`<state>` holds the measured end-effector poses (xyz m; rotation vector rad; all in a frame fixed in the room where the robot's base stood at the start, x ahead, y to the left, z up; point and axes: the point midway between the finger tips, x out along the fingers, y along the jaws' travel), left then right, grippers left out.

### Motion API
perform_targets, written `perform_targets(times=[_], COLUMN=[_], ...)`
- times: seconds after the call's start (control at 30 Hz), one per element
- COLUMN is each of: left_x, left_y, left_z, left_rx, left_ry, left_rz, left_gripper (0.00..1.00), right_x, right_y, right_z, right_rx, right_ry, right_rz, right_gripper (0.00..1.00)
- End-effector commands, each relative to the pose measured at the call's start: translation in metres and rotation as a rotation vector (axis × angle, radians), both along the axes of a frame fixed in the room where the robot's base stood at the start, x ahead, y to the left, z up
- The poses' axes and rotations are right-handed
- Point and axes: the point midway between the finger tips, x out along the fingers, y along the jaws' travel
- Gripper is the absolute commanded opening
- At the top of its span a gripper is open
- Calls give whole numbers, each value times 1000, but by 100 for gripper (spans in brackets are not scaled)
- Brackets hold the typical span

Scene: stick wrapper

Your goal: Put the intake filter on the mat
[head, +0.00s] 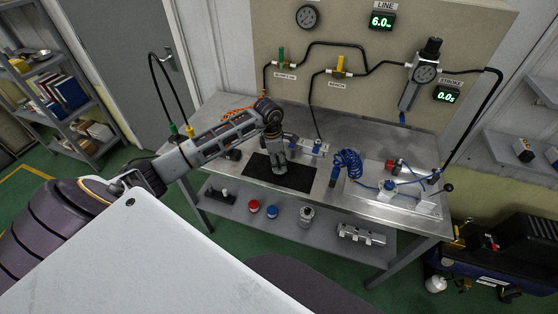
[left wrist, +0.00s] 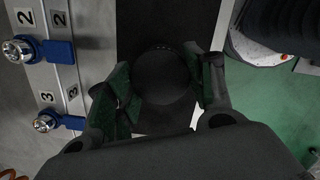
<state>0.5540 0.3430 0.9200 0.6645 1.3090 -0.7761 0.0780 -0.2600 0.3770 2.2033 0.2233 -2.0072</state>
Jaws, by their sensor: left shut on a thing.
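The intake filter appears in the left wrist view as a dark round piece (left wrist: 165,76) between my fingers. The black mat (head: 300,183) lies flat on the metal bench and shows behind the filter in the left wrist view (left wrist: 160,20). My left gripper (head: 279,171) points down over the mat and is shut on the filter (left wrist: 165,92). In the head view the gripper hides most of the filter. I cannot tell whether the filter touches the mat. My right gripper is in neither view.
A manifold with blue levers (left wrist: 60,50) stands next to the mat. A coiled blue hose (head: 348,162) and fittings sit on the bench to the right. The lower shelf holds a red cap (head: 254,206), a blue cap (head: 272,211) and other parts. A gauge panel (head: 340,25) rises behind.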

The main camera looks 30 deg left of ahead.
Motion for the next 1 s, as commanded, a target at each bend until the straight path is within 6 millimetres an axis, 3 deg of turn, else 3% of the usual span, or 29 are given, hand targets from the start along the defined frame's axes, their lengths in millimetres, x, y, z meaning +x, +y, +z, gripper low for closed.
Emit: perform_targets(times=[0.53,0.57,0.7,1.0], left_x=[0,0,0,0], left_y=[0,0,0,0], left_z=[-9,-9,-8,-8], left_rx=[1,1,0,0], left_ry=[-2,-2,-2,-2], left_rz=[0,0,0,0], left_gripper=[29,55,73,74], right_x=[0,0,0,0], right_y=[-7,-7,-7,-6], right_z=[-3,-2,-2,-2], right_rx=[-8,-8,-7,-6], right_ry=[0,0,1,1], right_rz=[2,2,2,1], right_gripper=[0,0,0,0])
